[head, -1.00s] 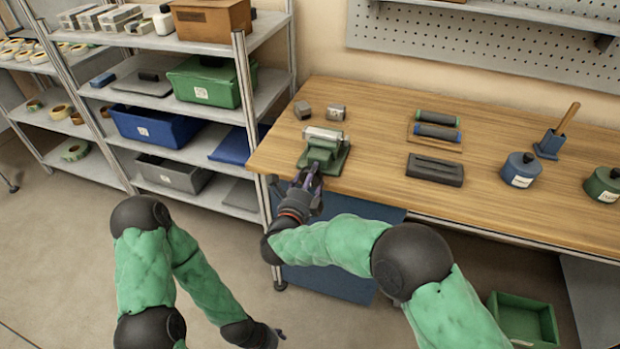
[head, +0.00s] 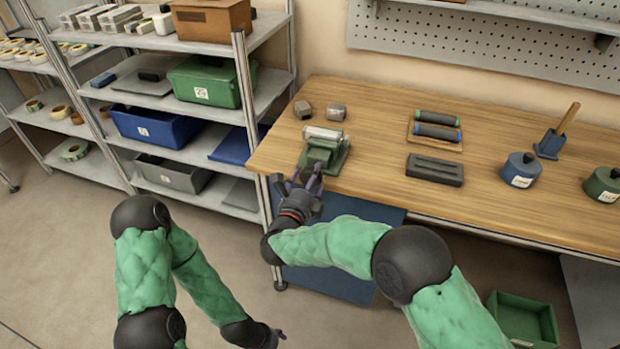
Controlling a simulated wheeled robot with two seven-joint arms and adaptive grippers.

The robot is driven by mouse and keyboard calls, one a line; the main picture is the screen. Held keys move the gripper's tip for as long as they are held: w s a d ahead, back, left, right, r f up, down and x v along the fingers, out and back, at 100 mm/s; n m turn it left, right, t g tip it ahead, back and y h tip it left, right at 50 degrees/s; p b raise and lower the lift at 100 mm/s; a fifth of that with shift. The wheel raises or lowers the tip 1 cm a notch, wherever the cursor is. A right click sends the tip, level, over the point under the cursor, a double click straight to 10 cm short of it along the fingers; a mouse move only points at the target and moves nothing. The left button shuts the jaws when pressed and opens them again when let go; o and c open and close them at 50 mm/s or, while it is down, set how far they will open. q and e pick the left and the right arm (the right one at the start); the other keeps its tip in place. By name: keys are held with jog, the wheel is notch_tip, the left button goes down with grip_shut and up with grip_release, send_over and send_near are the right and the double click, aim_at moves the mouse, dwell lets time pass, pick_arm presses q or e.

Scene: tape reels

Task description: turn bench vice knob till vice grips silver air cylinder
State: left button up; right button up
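The green bench vice (head: 322,154) stands at the front left edge of the wooden workbench. The silver air cylinder (head: 322,135) lies crosswise at the vice's far end; whether the jaws touch it is too small to tell. My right gripper (head: 304,179) is at the vice's near end, at the bench edge, with its fingers around where the knob would be. The knob is hidden, and I cannot tell whether the fingers are shut on it. My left gripper (head: 279,336) hangs low over the floor, away from the bench, small and partly hidden by its arm.
Two small grey blocks (head: 303,109) (head: 335,112) lie behind the vice. Right of it are a rack with dark rollers (head: 436,131), a dark slotted block (head: 435,169), a blue pot (head: 520,170) and a brush holder (head: 550,144). Shelves with bins (head: 155,126) stand left.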

dwell(0.3)
jog(key=v, duration=1.2)
jog(key=w+d+f+n+g+y+p, duration=0.1)
jog(key=d+f+n+g+y+p, duration=0.2)
jog(key=f+n, duration=0.5)
jog(key=w+d+f+n+g+y+p, duration=0.1)
jog(key=w+d+f+n+g+y, duration=0.3)
jog(key=f, duration=0.7)
jog(key=s+d+f+n+g+y+p, duration=0.1)
jog(key=s+d+f+n+g, duration=0.1)
jog(key=s, duration=0.6)
jog(key=s+d+f+n+g+p, duration=0.1)
jog(key=s+f+n+g, duration=0.3)
jog(key=s, duration=0.5)
jog(key=s+d+f+n+g+y+p, duration=0.1)
jog(key=s+d+f+n+g, duration=0.2)
jog(key=s, duration=0.6)
notch_tip(320, 180, down, 3)
jog(key=d+n, duration=0.1)
jog(key=n, duration=0.2)
jog(key=shift+r+g+y, duration=0.25)
jog(key=shift+g+y, duration=0.05)
jog(key=shift+g, duration=0.1)
